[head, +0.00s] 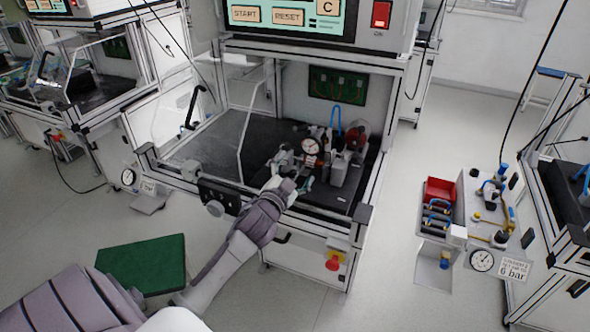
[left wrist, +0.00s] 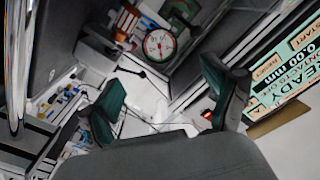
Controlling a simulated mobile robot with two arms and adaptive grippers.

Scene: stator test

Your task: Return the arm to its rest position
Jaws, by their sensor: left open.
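My left arm comes in from the lower left of the head view. My left gripper (head: 295,171) is at the front of the test station's open bay, over the dark bay floor (head: 225,142). In the left wrist view, the two green-padded fingers of the left gripper (left wrist: 162,88) are wide apart with nothing between them. The fixture with a round dial gauge (head: 311,146) stands just beyond the gripper in the head view. I cannot tell whether the gripper touches it. My right gripper is not in view.
The station's front frame and a clear guard panel (head: 250,130) border the bay. A control panel (head: 288,15) hangs above it. A green mat (head: 146,263) lies on the floor at the lower left. A cart with a red bin (head: 439,190) stands at the right.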

